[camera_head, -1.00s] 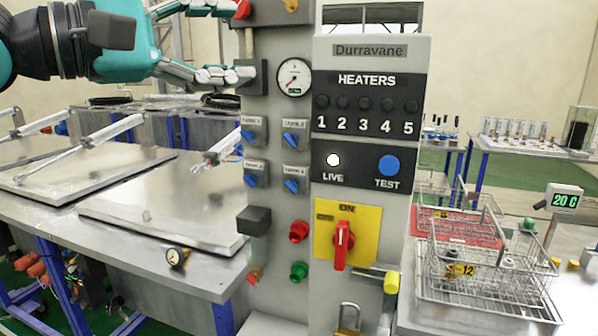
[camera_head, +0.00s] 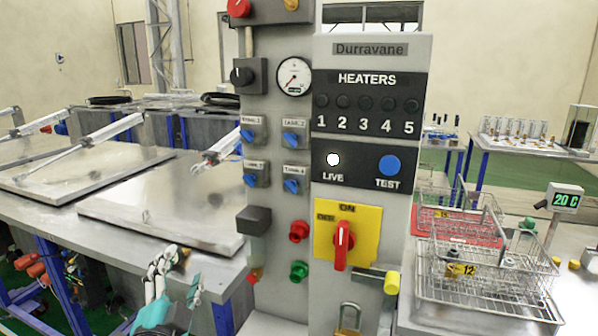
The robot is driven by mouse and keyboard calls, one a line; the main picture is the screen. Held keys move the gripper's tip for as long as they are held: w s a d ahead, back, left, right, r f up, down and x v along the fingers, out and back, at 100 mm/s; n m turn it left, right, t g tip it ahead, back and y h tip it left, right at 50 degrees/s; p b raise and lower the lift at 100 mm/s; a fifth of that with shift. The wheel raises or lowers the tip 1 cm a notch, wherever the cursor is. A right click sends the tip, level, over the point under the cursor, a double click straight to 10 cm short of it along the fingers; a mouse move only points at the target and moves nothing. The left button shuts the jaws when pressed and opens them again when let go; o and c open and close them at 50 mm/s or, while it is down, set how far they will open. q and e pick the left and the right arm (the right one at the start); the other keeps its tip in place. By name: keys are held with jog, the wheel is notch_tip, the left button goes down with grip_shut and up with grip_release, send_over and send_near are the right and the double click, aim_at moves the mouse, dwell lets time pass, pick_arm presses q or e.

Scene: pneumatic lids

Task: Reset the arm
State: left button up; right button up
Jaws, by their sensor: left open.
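My left gripper (camera_head: 166,268) shows at the lower left, in front of the steel bench (camera_head: 210,275). It is teal and grey, its fingers point up, and it is open with nothing between them. It is apart from the grey control column (camera_head: 275,215). The black knob (camera_head: 242,76) beside the pressure gauge (camera_head: 294,77) is uncovered. My right gripper is out of view.
The heater panel (camera_head: 366,45) carries a red switch on a yellow plate (camera_head: 365,215), with a padlock (camera_head: 348,318) below. Flat metal lids (camera_head: 165,215) on struts cover the bench at left. Wire baskets (camera_head: 485,270) stand at right.

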pick_arm(q)
jog(key=s+a+f+n+g, duration=0.1)
jog(key=s+f+n+g, duration=0.15)
jog(key=f, duration=0.45)
jog(key=s+a+f+n+g, duration=0.1)
jog(key=s+f+g, duration=0.15)
jog(key=f, duration=0.35)
jog(key=s+d+f+n+g+h, duration=0.15)
jog(key=s+f+n+g, duration=0.35)
jog(key=s+f+g, duration=1.1)
jog(key=s+f+t, duration=0.2)
jog(key=s+f, duration=0.2)
jog(key=f, duration=1)
jog(key=s+f+t, duration=0.1)
jog(key=s+f, duration=0.3)
jog(key=f, duration=1)
jog(key=s+a+f, duration=0.2)
jog(key=s+f, duration=1.5)
jog(key=shift+a+f+m+g, duration=0.15)
jog(key=shift+m+g, duration=0.2)
jog(key=shift+g, duration=0.05)
